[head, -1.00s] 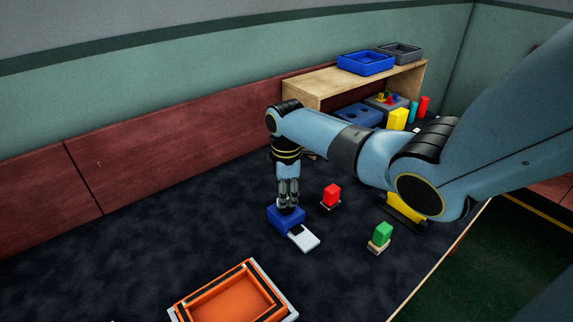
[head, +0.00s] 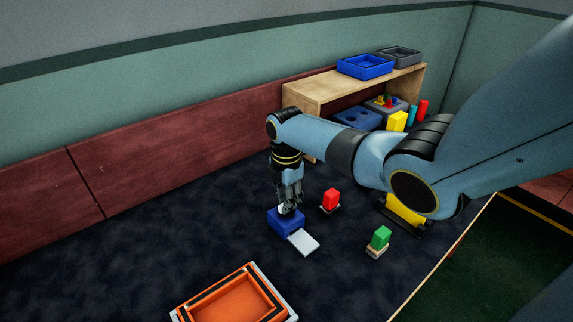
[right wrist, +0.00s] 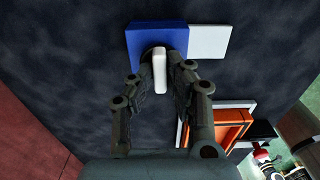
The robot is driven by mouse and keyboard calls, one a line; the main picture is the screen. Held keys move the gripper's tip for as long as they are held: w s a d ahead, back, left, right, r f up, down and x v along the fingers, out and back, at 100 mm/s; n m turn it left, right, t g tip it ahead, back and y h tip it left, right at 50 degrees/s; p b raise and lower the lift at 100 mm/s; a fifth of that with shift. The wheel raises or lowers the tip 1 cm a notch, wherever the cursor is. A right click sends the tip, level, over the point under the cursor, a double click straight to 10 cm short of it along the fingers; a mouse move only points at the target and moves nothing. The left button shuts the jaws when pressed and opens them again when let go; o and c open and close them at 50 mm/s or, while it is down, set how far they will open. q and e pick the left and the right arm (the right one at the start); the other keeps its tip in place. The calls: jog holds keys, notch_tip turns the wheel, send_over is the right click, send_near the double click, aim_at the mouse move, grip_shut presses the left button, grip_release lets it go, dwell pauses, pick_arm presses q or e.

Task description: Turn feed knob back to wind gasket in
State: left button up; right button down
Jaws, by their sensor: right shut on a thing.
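A blue feed box (head: 283,223) stands on the dark table, with a flat white plate (head: 304,242) sticking out from its side. In the right wrist view the box (right wrist: 140,40) carries a white bar-shaped knob (right wrist: 160,72). My right gripper (head: 289,209) points down over the box and is shut on the knob, one finger on each side. An orange tray (head: 188,308) on a white base stands nearer, with a black band along its inside; I cannot tell whether this band is the gasket. My left gripper is out of view.
A red block (head: 331,199) and a green block (head: 380,237) stand on small bases to the right. A wooden shelf (head: 305,93) with bins stands behind, along the dark red wall panel. The table left of the box is clear.

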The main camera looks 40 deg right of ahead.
jog(key=c, duration=1.3)
grip_release()
notch_tip(320, 180, up, 12)
